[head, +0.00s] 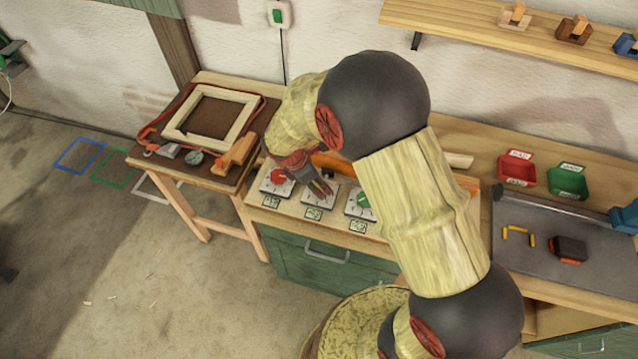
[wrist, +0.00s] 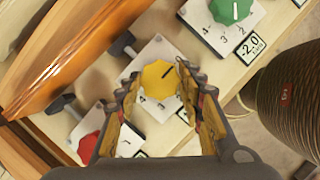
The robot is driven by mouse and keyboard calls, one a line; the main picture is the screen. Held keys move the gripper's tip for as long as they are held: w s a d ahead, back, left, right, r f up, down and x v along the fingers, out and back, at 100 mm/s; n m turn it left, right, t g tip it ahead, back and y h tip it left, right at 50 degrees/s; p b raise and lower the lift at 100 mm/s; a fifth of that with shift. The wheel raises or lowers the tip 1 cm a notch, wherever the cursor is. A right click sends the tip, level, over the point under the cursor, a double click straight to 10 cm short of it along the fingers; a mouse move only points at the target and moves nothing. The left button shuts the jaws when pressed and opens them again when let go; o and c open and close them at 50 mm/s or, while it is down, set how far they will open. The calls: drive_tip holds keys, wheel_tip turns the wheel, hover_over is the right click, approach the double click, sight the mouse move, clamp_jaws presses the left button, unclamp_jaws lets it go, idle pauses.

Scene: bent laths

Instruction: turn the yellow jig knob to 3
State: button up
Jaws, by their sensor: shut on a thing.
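The yellow jig knob (wrist: 159,77) sits on a white dial plate (wrist: 155,52) in the wrist view. My gripper (wrist: 160,82) has one finger on each side of the knob and is shut on it. A dark pointer mark on the knob points to the upper right in this view. The printed 4 and 3 show below the knob, away from the mark. The number at the mark cannot be read. In the head view my gripper (head: 324,189) is over the middle dial plate (head: 314,200) and hides the knob.
A red knob (head: 278,176) and a green knob (wrist: 230,10) stand on plates either side. Dark clamp handles (wrist: 122,44) and an orange-brown wooden piece (wrist: 75,55) lie behind the plates. A side table with a wooden frame (head: 240,138) stands left; trays stand right.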

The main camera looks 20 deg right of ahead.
drive_tip(key=shift+c, duration=0.8)
